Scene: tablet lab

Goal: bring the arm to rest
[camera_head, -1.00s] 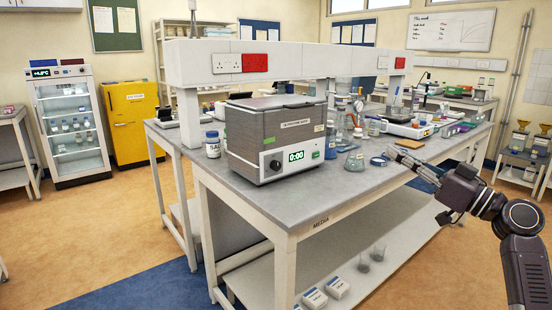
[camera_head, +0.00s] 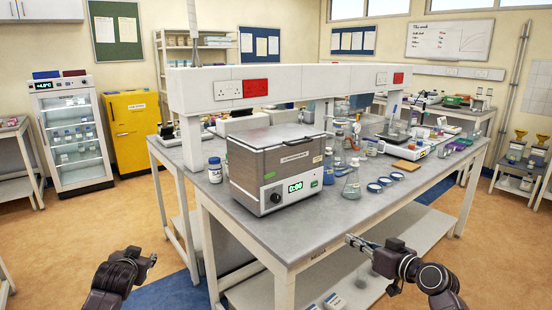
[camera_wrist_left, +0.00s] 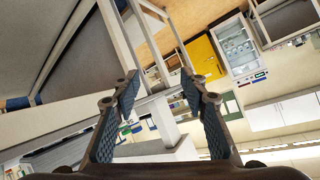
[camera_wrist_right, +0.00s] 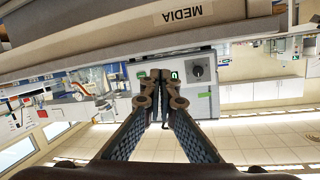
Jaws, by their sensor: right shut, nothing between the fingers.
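My right gripper (camera_head: 362,243) is in front of the bench's front edge, low and to the right in the head view. In the right wrist view its fingertips (camera_wrist_right: 160,76) meet, with nothing between them. My left gripper (camera_head: 144,257) is at the lower left of the head view, in front of the bench and apart from it. In the left wrist view its two fingers (camera_wrist_left: 160,92) stand wide apart with nothing held between them.
The grey bench (camera_head: 330,220) carries a water bath (camera_head: 281,170), a white tub (camera_head: 215,171), several flasks and dishes. A lower shelf (camera_head: 375,275) sticks out below. A yellow cabinet (camera_head: 134,130) and a glass-door fridge (camera_head: 72,140) stand behind left. The floor at left is clear.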

